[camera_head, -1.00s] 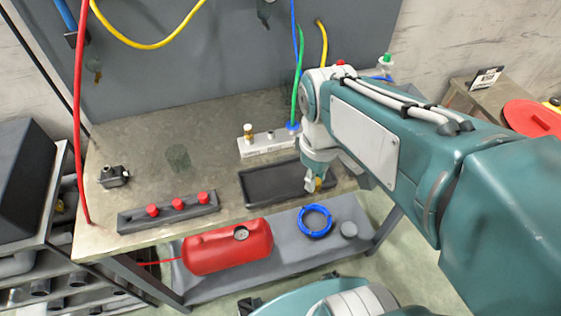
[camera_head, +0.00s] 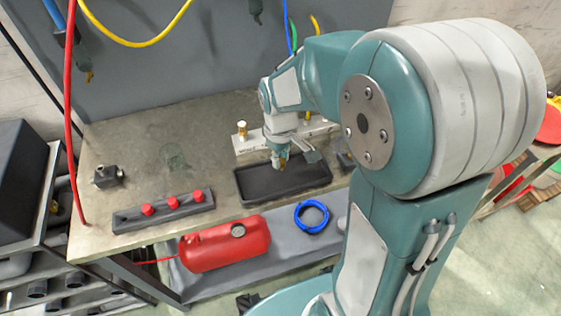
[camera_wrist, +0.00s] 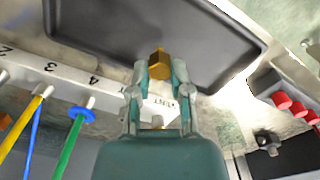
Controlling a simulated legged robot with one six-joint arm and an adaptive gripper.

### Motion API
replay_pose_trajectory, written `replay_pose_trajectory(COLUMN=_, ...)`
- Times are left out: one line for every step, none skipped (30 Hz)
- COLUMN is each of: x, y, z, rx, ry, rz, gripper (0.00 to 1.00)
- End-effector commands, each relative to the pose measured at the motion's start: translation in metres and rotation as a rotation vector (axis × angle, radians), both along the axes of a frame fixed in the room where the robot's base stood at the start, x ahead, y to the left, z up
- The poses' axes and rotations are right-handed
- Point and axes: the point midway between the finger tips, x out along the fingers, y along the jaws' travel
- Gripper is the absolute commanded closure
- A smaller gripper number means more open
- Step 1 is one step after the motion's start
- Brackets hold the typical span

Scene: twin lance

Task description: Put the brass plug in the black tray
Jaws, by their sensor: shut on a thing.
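The black tray (camera_head: 305,180) lies flat on the bench near its front edge, with its inside bare where I can see it. My gripper (camera_head: 281,163) is over the back part of the tray and points down. In the wrist view my gripper (camera_wrist: 159,75) is shut on the brass plug (camera_wrist: 159,62), a gold hexagonal piece between the two fingertips. The black tray (camera_wrist: 215,45) spreads behind the plug there. The plug also shows small below the fingers in the head view (camera_head: 283,163). I cannot tell the exact gap between the plug and the tray.
A pale numbered manifold block (camera_head: 250,143) stands just behind the tray, with a brass fitting (camera_head: 242,129) upright at its left end. A dark strip with red knobs (camera_head: 162,211) lies left of the tray. A small dark fitting (camera_head: 108,176) sits farther left. Hoses hang behind.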

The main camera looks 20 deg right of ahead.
Motion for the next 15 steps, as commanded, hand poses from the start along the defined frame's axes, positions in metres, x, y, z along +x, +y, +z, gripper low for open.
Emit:
replay_pose_trajectory(x=-0.002, y=0.0, z=-0.01, rx=0.0, ry=0.007, rz=0.0, gripper=1.0)
replay_pose_trajectory(x=-0.002, y=0.0, z=-0.014, rx=0.0, ry=0.007, rz=0.0, gripper=1.0)
replay_pose_trajectory(x=-0.002, y=0.0, z=-0.019, rx=0.0, ry=0.006, rz=0.0, gripper=1.0)
replay_pose_trajectory(x=-0.002, y=0.0, z=-0.021, rx=0.0, ry=0.006, rz=0.0, gripper=1.0)
replay_pose_trajectory(x=-0.002, y=0.0, z=-0.023, rx=0.0, ry=0.004, rz=0.0, gripper=1.0)
replay_pose_trajectory(x=-0.002, y=0.0, z=-0.024, rx=-0.001, ry=0.003, rz=0.0, gripper=1.0)
replay_pose_trajectory(x=-0.002, y=0.0, z=-0.024, rx=0.0, ry=0.002, rz=0.0, gripper=1.0)
replay_pose_trajectory(x=-0.002, y=0.0, z=-0.024, rx=0.0, ry=0.001, rz=0.0, gripper=1.0)
replay_pose_trajectory(x=-0.002, y=0.0, z=-0.024, rx=0.0, ry=0.001, rz=0.0, gripper=1.0)
replay_pose_trajectory(x=-0.002, y=0.0, z=-0.023, rx=0.0, ry=0.001, rz=-0.001, gripper=1.0)
replay_pose_trajectory(x=-0.002, y=0.0, z=-0.023, rx=0.0, ry=0.002, rz=-0.001, gripper=1.0)
replay_pose_trajectory(x=-0.002, y=0.0, z=-0.023, rx=0.0, ry=0.002, rz=-0.001, gripper=1.0)
replay_pose_trajectory(x=-0.002, y=0.0, z=-0.024, rx=0.0, ry=0.002, rz=-0.001, gripper=1.0)
replay_pose_trajectory(x=-0.002, y=0.0, z=-0.025, rx=0.0, ry=0.002, rz=-0.001, gripper=1.0)
replay_pose_trajectory(x=-0.002, y=0.0, z=-0.026, rx=0.0, ry=0.002, rz=-0.001, gripper=1.0)
